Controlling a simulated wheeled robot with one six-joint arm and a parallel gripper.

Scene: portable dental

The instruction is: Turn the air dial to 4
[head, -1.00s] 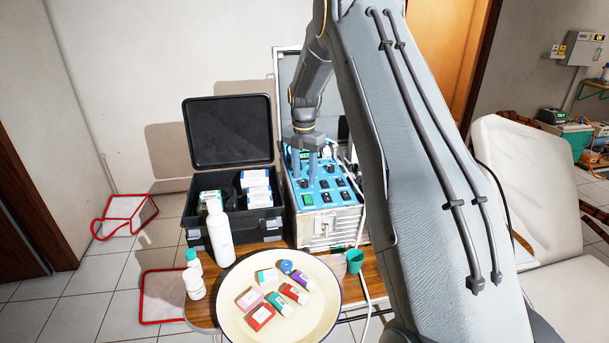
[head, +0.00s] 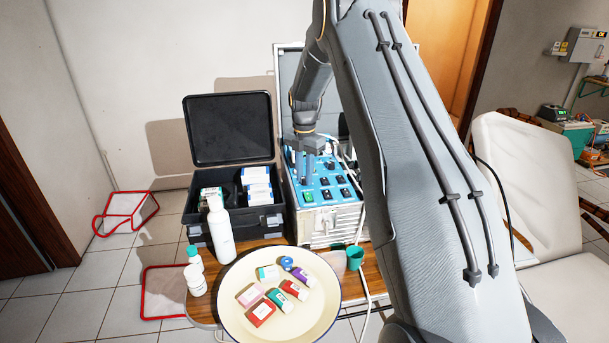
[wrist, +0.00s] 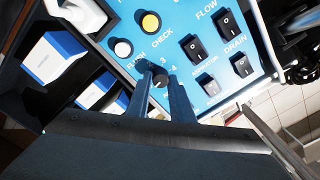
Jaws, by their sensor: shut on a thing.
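The blue control panel (head: 322,187) is the top of the metal dental unit in the head view. My gripper (head: 305,177) points down onto the panel's left part. In the wrist view, the dark round air dial (wrist: 159,81) sits between the fingertips of my gripper (wrist: 160,78), which is shut on it. The numbers 3 and 4 show beside the dial. The fingers hide much of its scale and label, and I cannot tell exactly which number the pointer is at.
A yellow button (wrist: 151,22), a white button (wrist: 123,48) and several black rocker switches (wrist: 227,22) lie near the dial. The open black case (head: 236,222) stands left of the unit. A cream tray (head: 238,326) and white bottle (head: 220,235) are in front.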

